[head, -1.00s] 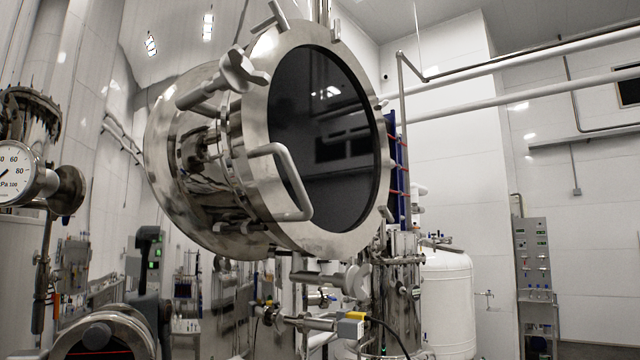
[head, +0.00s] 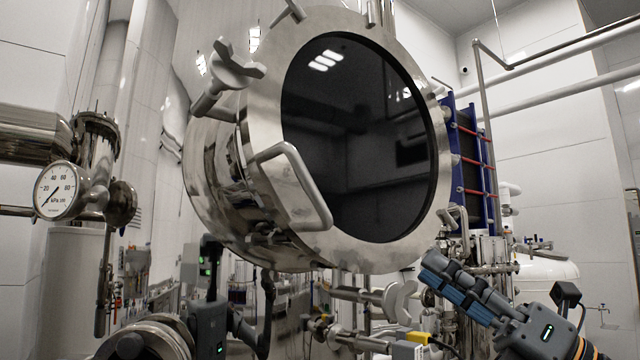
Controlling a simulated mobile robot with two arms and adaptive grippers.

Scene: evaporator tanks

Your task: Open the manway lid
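The manway lid (head: 268,200) is the round steel front of the tank, with a large dark glass window (head: 350,140) and a bent bar handle (head: 318,205) at its lower left. It looks shut against the tank body. A winged clamp knob (head: 228,72) sits at its upper left and another (head: 402,298) at its lower edge. My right gripper (head: 428,268) comes in from the lower right, its blue-padded fingers pointing up and left near the lid's lower right rim. I see nothing held, and the finger gap is unclear.
A pressure gauge (head: 60,190) and steel piping stand at the left. A blue plate stack (head: 470,165) and a white tank (head: 545,285) are at the right. Pipes and valves crowd below the lid.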

